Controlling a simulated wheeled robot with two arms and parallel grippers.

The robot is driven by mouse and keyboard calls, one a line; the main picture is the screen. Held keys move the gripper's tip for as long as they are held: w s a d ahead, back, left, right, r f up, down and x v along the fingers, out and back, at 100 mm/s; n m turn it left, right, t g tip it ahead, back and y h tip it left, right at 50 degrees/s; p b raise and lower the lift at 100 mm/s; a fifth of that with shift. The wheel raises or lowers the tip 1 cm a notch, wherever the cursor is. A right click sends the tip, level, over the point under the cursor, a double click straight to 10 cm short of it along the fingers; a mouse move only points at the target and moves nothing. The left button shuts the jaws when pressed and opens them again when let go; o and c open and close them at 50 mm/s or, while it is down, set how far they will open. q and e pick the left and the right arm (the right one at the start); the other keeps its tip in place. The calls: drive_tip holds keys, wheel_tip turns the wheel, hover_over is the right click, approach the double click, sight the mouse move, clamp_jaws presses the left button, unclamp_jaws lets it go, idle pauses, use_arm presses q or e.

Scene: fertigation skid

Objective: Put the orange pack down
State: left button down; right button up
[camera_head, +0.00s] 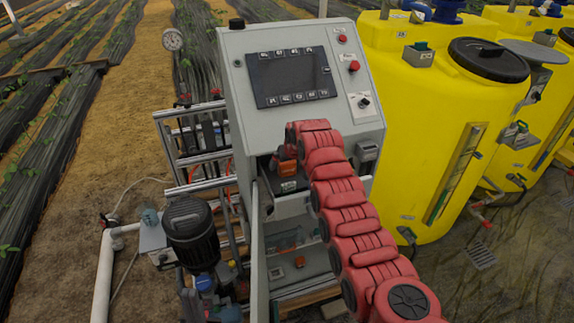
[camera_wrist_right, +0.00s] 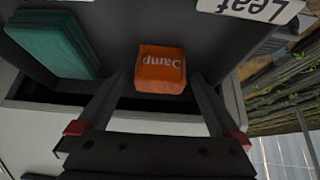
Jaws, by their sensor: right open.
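The orange pack (camera_wrist_right: 160,70), with "Damp" printed on it upside down in the right wrist view, is in a dark grey tray (camera_wrist_right: 125,18). My right gripper (camera_wrist_right: 161,80) is open, one finger on each side of the pack, with gaps visible between fingers and pack. In the head view my red right arm reaches into the grey cabinet (camera_head: 232,80) below its screen. An orange patch (camera_head: 287,167) shows beside its end there; whether it is the pack is unclear. My left gripper is not in view.
A teal block (camera_wrist_right: 55,45) lies left of the pack in the wrist view. A white "Leaf" label (camera_wrist_right: 250,8) is at upper right. The cabinet's lower compartment (camera_head: 285,240) holds small items. Yellow tanks (camera_head: 425,120) stand at right; a dark motor (camera_head: 190,235) is at left.

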drive_tip(key=shift+s+d+r+b, duration=0.15)
drive_tip(key=shift+s+r+b, duration=0.25)
drive_tip(key=shift+b, duration=0.1)
drive_tip(key=b+v, duration=0.3)
drive_tip(key=v, duration=0.7)
drive_tip(key=shift+b, duration=0.35)
drive_tip(key=shift+r, duration=0.15)
